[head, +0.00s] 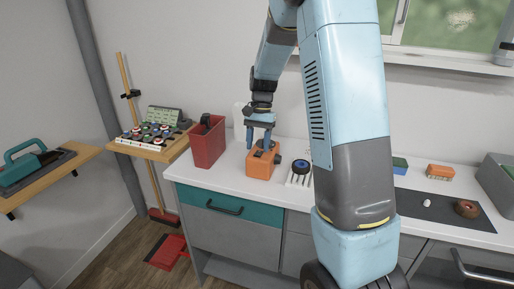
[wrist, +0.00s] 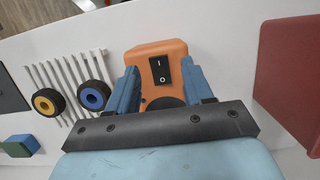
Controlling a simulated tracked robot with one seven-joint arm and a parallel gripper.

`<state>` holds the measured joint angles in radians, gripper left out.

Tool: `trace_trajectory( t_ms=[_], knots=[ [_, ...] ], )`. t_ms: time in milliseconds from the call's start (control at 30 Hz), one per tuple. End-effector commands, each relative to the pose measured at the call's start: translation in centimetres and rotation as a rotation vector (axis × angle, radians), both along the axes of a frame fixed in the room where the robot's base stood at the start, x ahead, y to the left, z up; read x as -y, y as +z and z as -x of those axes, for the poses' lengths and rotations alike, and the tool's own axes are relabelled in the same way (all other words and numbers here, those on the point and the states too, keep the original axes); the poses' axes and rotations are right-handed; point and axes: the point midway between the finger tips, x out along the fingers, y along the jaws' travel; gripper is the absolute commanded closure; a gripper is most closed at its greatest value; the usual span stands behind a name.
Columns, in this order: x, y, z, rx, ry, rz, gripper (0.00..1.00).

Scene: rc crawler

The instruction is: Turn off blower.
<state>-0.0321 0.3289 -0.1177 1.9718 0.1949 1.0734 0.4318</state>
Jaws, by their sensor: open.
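The blower is an orange box (head: 261,163) on the white counter, under my gripper in the head view. In the wrist view the orange body (wrist: 150,51) has a black rocker switch (wrist: 160,72) marked I and O on its face. My gripper (head: 262,140) points down at the blower, and its blue fingers (wrist: 158,85) are apart, one on each side of the switch in the wrist view. Nothing is held between them. Whether the fingers touch the body, and which way the rocker is pressed, I cannot tell.
A red bin (head: 207,145) stands left of the blower. A white slatted rack (wrist: 68,85) with two wheels is on the other side. A dark mat (head: 446,210) with a brown ring (head: 467,208) lies farther right. Bare counter (head: 225,177) shows at the front.

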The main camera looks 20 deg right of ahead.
Motion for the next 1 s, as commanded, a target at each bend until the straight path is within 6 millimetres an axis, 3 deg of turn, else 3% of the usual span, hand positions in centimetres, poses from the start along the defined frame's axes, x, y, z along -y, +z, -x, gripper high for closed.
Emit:
trace_trajectory(
  t_ms=[500,700,1000],
  knots=[
    [1.4,9.3,-2.2,0.003,-0.001,0.0,0.49],
    [1.7,11.2,-2.6,0.0,0.0,0.0,0.49],
    [1.8,11.6,-2.7,0.0,0.0,0.0,0.49]
  ],
)
